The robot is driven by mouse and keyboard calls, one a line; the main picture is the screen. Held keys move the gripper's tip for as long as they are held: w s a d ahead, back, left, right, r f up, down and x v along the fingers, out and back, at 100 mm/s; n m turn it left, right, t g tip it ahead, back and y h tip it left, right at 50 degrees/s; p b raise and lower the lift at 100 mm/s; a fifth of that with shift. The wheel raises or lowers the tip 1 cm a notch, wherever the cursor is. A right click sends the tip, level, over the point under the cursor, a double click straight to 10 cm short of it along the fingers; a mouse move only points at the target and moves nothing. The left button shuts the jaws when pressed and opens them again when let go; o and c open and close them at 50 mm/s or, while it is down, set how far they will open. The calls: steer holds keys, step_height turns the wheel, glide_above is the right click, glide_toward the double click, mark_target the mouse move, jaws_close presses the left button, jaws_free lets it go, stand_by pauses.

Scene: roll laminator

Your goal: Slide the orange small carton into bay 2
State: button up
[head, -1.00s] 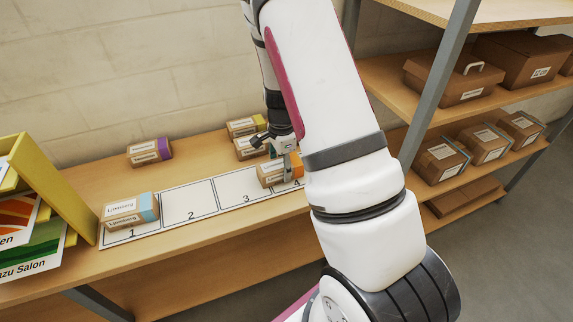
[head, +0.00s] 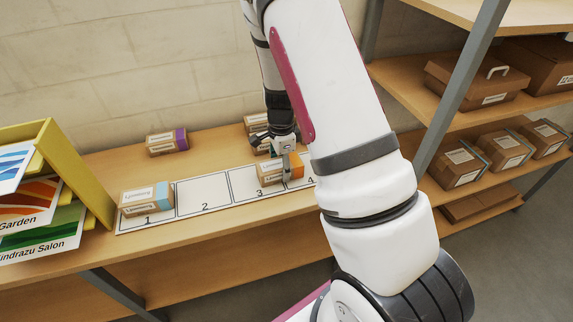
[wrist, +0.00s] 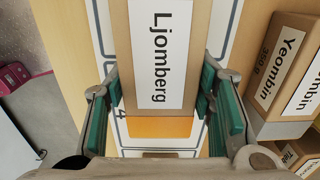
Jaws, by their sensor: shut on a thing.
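The orange small carton (head: 270,175) is brown with a white label and an orange end. It is at bay 3 (head: 243,184) of the numbered strip, its orange end toward bay 4. My gripper (head: 288,168) is shut on it near that orange end. In the wrist view the carton (wrist: 160,60), labelled Ljomberg, lies between the green finger pads of my gripper (wrist: 160,108). Bay 2 (head: 203,192) is empty. A light-blue-ended carton (head: 145,199) stands in bay 1. Whether the held carton touches the strip is hard to tell.
A purple-ended carton (head: 167,142) stands behind the strip. Other cartons behind my gripper are partly hidden; a Yeombin carton (wrist: 290,75) is close on the right in the wrist view. A yellow sign holder (head: 80,172) stands at the left end.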

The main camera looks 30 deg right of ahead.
mark_target(207, 192)
steer(key=shift+w+a, duration=1.05)
steer(key=shift+a, duration=2.5)
steer(key=shift+w+a, duration=1.1)
steer(key=shift+a, duration=2.4)
steer(key=shift+w+a, duration=1.05)
steer(key=shift+a, duration=2.5)
steer(key=o, duration=1.3)
steer(key=o, duration=0.5)
steer(key=shift+r+p, duration=1.65)
steer(key=shift+r, duration=1.35)
steer(key=shift+r, duration=0.1)
